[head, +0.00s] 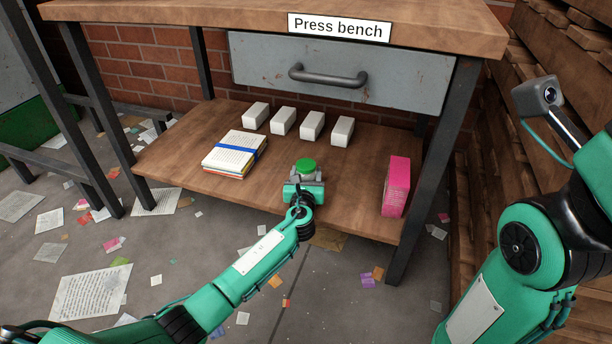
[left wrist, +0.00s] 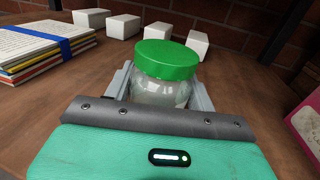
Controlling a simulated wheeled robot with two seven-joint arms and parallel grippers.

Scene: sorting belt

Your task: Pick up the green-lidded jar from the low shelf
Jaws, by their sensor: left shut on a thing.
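The green-lidded jar (head: 306,165) is at the low wooden shelf (head: 350,200) under the press bench. In the left wrist view the jar (left wrist: 165,75) is upright, with clear glass below its green lid. My left gripper (head: 306,174) reaches in from the front and is shut on the jar, one finger on each side of the glass. The gripper body hides the jar's base, so I cannot tell whether it touches the shelf. My right arm (head: 530,240) is at the right of the head view; its gripper is not visible.
Several white blocks (head: 312,125) stand in a row behind the jar. A strapped paper stack (head: 235,152) lies to its left and a pink box (head: 396,187) stands to its right. A drawer (head: 420,80) and the bench top (head: 200,12) are above. Papers litter the floor.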

